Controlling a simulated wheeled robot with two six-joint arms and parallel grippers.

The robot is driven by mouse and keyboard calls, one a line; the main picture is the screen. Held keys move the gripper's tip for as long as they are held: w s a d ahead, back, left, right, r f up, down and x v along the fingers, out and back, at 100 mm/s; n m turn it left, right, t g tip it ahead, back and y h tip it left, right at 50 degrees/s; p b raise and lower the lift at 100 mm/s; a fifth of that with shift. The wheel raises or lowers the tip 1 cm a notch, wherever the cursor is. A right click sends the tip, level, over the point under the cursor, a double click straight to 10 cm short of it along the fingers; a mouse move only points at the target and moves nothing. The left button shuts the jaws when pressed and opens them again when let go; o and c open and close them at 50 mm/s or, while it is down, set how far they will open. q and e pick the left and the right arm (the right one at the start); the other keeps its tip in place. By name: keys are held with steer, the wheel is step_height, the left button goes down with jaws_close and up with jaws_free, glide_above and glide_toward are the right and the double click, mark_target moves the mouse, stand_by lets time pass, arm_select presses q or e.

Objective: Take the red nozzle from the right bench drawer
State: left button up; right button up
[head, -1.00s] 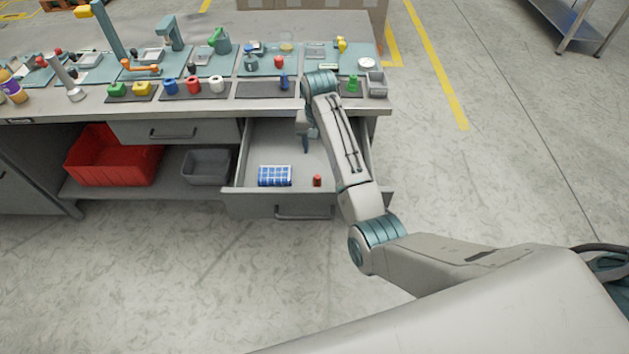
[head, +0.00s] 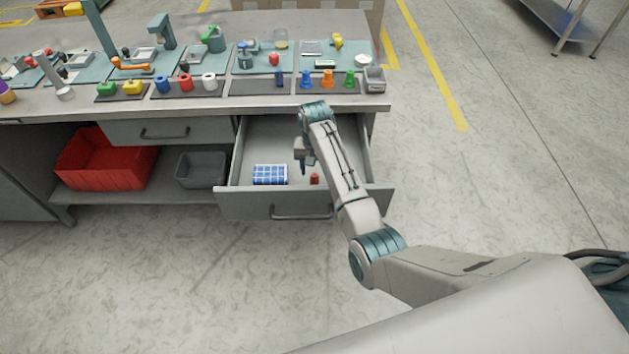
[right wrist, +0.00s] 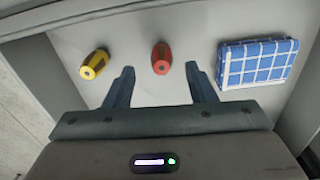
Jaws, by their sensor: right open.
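The right bench drawer (head: 270,204) is open. The red nozzle (head: 314,179) is on its floor near the front; it also shows in the right wrist view (right wrist: 162,58). My right gripper (head: 306,170) is over the drawer, just behind and above the nozzle. In the right wrist view the gripper (right wrist: 159,85) is open and empty, and the nozzle appears beyond its fingertips, roughly centred between them. My left gripper is not in view.
A blue checked cloth (head: 270,174) lies left of the nozzle; a yellow nozzle (right wrist: 95,64) lies on its other side, seen in the wrist view. The drawer walls surround them. The bench top (head: 300,100) overhangs behind, holding several coloured parts.

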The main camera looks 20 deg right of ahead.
mark_target(315, 175)
step_height(315, 175, down, 5)
steer(key=shift+w+r+p, duration=0.1)
steer(key=shift+p, duration=0.3)
steer(key=c, duration=1.1)
